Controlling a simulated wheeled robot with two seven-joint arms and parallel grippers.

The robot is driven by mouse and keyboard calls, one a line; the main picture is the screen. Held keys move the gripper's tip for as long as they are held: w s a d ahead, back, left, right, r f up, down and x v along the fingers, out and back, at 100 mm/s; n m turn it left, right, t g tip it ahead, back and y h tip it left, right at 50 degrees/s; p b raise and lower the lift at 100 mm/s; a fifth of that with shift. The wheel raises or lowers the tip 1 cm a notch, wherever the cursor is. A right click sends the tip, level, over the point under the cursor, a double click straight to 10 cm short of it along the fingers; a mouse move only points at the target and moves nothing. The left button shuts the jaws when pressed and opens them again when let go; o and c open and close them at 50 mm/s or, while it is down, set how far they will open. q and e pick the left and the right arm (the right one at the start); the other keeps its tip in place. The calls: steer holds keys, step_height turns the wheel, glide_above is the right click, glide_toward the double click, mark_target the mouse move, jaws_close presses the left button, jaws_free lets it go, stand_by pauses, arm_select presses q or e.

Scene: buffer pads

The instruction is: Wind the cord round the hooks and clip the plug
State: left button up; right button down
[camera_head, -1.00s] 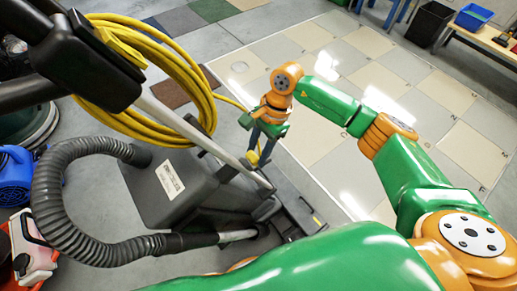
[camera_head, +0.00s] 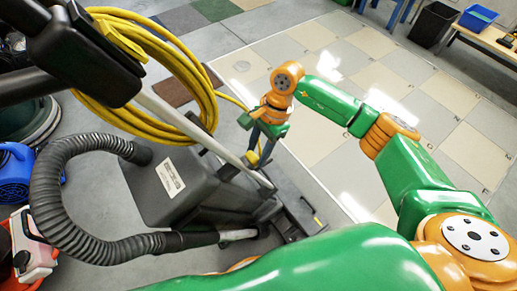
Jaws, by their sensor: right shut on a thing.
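The yellow cord (camera_head: 207,84) hangs in several loops on the upright vacuum machine (camera_head: 150,195), from near its dark handle (camera_head: 92,62) down to a dark lower hook (camera_head: 201,127). A single strand runs from the coil to the right toward my right gripper (camera_head: 257,158). That gripper points down beside the machine's grey pole (camera_head: 228,155), right of the coil. It is shut on a small yellow piece, apparently the plug (camera_head: 251,158), partly hidden by the fingers. The clip cannot be made out. My left gripper is out of view.
A ribbed black hose (camera_head: 47,190) curves around the machine's left side. A blue blower (camera_head: 15,172) and a red and white container (camera_head: 30,250) stand at the left edge. The tiled floor (camera_head: 310,65) behind my right arm is clear. A black bin (camera_head: 430,24) stands at the far right.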

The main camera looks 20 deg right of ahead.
steer(key=shift+c, duration=1.7)
jaws_free()
